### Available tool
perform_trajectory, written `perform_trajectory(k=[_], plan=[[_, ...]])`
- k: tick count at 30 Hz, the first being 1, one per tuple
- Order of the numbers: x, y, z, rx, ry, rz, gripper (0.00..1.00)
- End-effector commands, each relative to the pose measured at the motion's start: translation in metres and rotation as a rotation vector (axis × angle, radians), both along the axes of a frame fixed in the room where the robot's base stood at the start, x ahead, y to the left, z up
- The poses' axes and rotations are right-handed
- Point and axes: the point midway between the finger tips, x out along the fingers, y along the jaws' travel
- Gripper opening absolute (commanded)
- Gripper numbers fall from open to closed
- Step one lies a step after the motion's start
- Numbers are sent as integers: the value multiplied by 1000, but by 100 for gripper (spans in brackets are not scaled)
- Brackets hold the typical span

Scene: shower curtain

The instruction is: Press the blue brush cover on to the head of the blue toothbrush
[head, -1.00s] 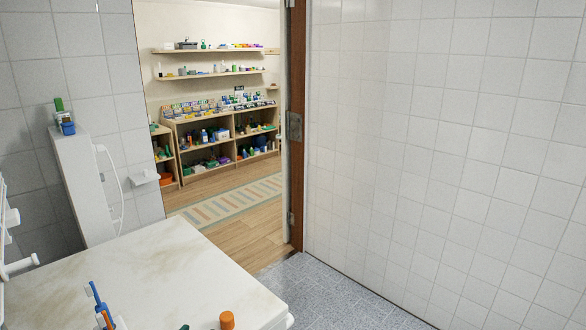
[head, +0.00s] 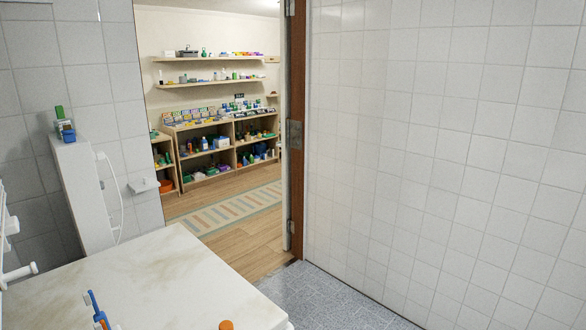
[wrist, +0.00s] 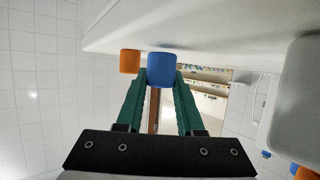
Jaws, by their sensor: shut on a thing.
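In the wrist view my gripper (wrist: 161,76) has its two green fingers shut on a blue block-like piece, the blue brush cover (wrist: 161,69). An orange cover (wrist: 129,61) is just left of it in that view. The blue toothbrush (head: 95,306) stands tilted at the lower left of the head view, over the front of the pale counter. Its lower part is cut off by the frame edge, and an orange piece shows beside it. My gripper is out of the head view, so its distance from the toothbrush cannot be told.
The pale counter (head: 150,272) is mostly clear. An orange round-topped object (head: 226,325) sits at its front right. White fittings (head: 10,235) stick out at the left. Green and blue items (head: 64,124) stand on a white ledge. A tiled wall (head: 440,150) fills the right.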

Motion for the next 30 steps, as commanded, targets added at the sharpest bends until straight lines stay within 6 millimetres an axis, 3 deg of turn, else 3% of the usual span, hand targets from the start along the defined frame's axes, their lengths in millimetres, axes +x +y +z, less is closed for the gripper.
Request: perform_trajectory(k=[30], plan=[[0, 0, 20, 0, 0, 0, 0]])
